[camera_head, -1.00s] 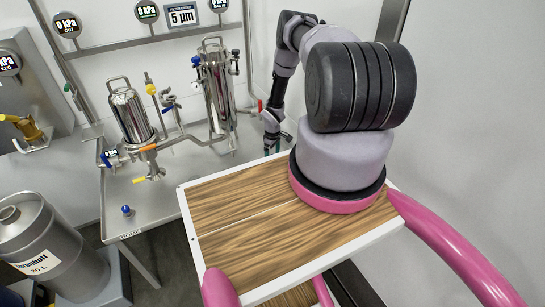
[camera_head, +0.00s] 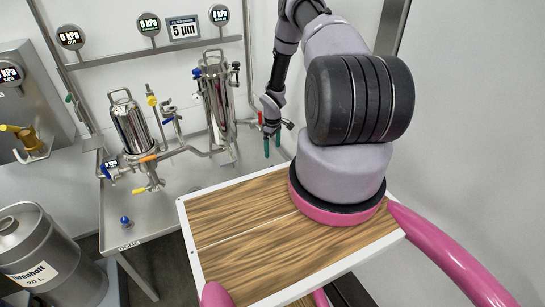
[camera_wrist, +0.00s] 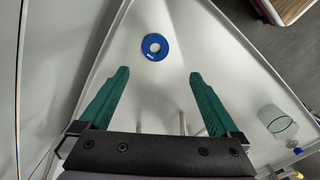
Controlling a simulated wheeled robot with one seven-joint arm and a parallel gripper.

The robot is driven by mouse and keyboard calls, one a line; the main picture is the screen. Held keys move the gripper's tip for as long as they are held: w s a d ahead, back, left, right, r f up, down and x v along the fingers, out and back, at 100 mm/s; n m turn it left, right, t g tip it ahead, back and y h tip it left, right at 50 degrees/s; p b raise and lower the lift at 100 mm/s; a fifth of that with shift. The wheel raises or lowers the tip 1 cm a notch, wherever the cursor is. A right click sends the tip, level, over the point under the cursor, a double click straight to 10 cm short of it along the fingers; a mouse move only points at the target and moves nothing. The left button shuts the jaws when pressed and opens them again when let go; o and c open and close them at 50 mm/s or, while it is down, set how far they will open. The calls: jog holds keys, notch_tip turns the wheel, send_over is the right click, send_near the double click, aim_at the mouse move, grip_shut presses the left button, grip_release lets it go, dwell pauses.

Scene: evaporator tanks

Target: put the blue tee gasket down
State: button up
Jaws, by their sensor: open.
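The blue tee gasket (camera_wrist: 154,46) is a flat blue ring with a pale centre hole. In the wrist view it lies flat on the bare steel table top (camera_wrist: 175,22), ahead of my fingertips and apart from them. My gripper (camera_wrist: 159,76) has two green fingers spread wide with nothing between them. In the head view my gripper (camera_head: 272,146) points down behind the far edge of the wooden board. I cannot make out the gasket in the head view.
Steel filter housings (camera_head: 132,128) with pipes and valves stand at the table's left and back. A small blue-topped item (camera_head: 125,220) is near the front left edge. A clear glass cylinder (camera_wrist: 272,119) is at the right of the wrist view. A keg (camera_head: 40,262) stands lower left.

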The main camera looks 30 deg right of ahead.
jog(key=w+r+m+t+h, duration=0.1)
jog(key=w+r, duration=0.1)
jog(key=r, duration=0.9)
jog(key=w+r+m, duration=0.1)
jog(key=w+r, duration=0.1)
jog(key=r, duration=0.8)
jog(key=s+a+r+m+t, duration=0.1)
jog(key=s+a+r, duration=0.1)
jog(key=r, duration=0.8)
jog(key=s+a+r+m+t, duration=0.1)
jog(key=a+r+m, duration=0.1)
jog(key=r, duration=0.8)
jog(key=s+a+r+m+t, duration=0.1)
jog(key=s+a+r, duration=0.2)
jog(key=s+r, duration=0.5)
jog(key=s+a+r+m+t, duration=0.1)
jog(key=s+a+r+m, duration=0.3)
jog(key=r, duration=0.6)
jog(key=s+a+r+t+y, duration=0.1)
jog(key=s+a+r, duration=0.1)
jog(key=s, duration=0.7)
jog(key=s+a+r+t+y, duration=0.1)
jog(key=s+a+r+y, duration=0.1)
jog(key=s, duration=0.7)
notch_tip(320, 180, up, 2)
jog(key=shift+a+r+m, duration=0.1)
jog(key=shift+a+m, duration=0.2)
jog(key=shift+a, duration=0.5)
